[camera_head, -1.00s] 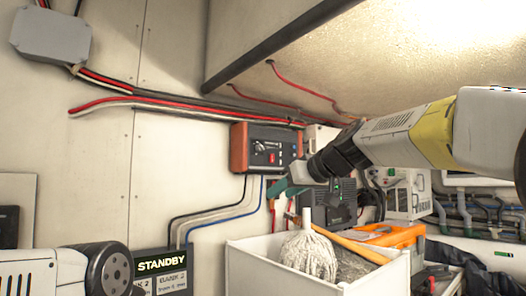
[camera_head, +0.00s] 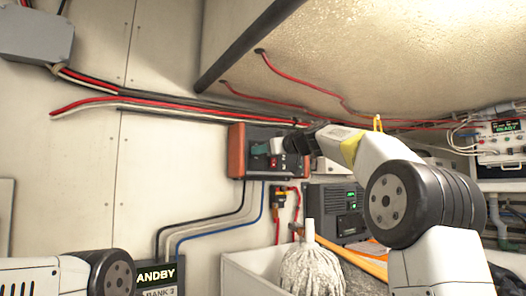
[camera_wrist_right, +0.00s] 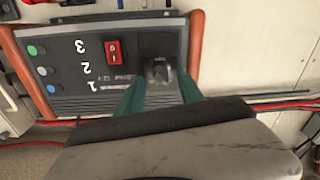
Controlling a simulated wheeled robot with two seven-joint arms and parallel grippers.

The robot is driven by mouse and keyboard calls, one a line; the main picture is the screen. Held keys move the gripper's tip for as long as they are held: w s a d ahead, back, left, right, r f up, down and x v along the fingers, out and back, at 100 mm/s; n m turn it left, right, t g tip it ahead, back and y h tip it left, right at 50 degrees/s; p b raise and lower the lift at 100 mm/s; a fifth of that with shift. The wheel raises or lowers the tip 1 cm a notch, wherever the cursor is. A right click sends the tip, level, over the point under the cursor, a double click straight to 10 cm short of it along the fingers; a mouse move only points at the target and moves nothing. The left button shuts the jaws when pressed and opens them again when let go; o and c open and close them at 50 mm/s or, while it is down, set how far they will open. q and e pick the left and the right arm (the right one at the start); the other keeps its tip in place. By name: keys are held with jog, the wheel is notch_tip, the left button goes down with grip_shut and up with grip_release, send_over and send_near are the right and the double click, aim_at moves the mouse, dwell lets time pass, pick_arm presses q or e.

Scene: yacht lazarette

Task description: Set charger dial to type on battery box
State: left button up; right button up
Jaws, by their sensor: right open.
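The charger (camera_head: 240,151), a dark panel with orange-brown end caps, is mounted on the wall in the head view. In the right wrist view its panel (camera_wrist_right: 75,90) appears upside down, with numbers 1, 2 and 3, small round lights and a red rocker switch (camera_wrist_right: 114,49). Its dark dial (camera_wrist_right: 158,71) has a grey knob. My right gripper (camera_wrist_right: 160,85) is open, its teal fingers on either side of the dial; contact cannot be told. The dial's setting is unclear. A dark display box (camera_head: 157,280) at lower left reads "...ANDBY" and "BANK", partly cut off. My left gripper is out of view.
A white bin (camera_head: 240,270) with a mop (camera_head: 312,270) stands below the charger. Cables (camera_head: 215,220) run down the wall beneath it. A dark unit with a green display (camera_head: 335,208) sits to its right. The sloped ceiling hangs low above.

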jog(key=shift+w+a, duration=0.3)
jog(key=shift+w, duration=0.1)
jog(key=shift+c, duration=0.4)
grip_shut()
jog(key=shift+m, duration=0.4)
jog(key=m, duration=1.7)
jog(key=shift+f+t, duration=0.15)
jog(key=shift+t, duration=0.15)
jog(key=shift+m, duration=0.4)
